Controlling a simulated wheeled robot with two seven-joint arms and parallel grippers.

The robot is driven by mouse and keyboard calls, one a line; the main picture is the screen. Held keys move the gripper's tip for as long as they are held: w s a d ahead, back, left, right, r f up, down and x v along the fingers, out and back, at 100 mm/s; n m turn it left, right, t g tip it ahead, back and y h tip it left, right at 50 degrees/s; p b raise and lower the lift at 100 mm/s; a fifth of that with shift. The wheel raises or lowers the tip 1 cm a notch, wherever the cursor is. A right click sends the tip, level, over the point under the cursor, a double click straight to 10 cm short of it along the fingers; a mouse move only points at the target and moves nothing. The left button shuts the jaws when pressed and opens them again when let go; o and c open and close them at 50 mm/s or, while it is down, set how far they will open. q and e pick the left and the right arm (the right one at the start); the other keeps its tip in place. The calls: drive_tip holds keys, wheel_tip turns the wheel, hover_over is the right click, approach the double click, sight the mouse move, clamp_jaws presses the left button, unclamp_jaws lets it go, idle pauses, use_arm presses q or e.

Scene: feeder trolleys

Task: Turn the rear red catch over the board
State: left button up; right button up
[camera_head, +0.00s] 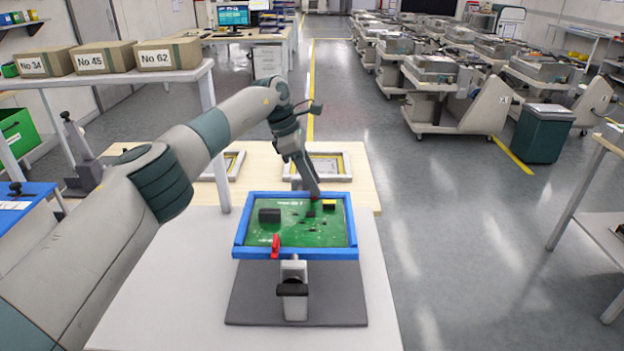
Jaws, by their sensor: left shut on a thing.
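The green board (270,232) lies in a blue frame (241,232) on a grey base plate. A red catch (275,243) stands at the near edge of the frame. My left gripper (314,197) reaches down at the far edge of the frame and is shut on the rear red catch (313,198). Only a little red shows at its fingertips, so I cannot tell which way that catch is turned. My right gripper is not in view.
A grey clamp post (294,290) with a dark knob stands in front of the frame. Two pale frames, one of them a right-hand frame (329,166), lie on the wooden table behind. Labelled boxes (168,54) sit on a shelf at left.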

use_arm(q)
drive_tip(key=shift+r, duration=0.1)
idle(0.4)
drive_tip(key=o, duration=1)
drive_tip(key=shift+o, duration=0.2)
drive_tip(key=v, duration=1.7)
drive_tip(key=shift+r, duration=0.25)
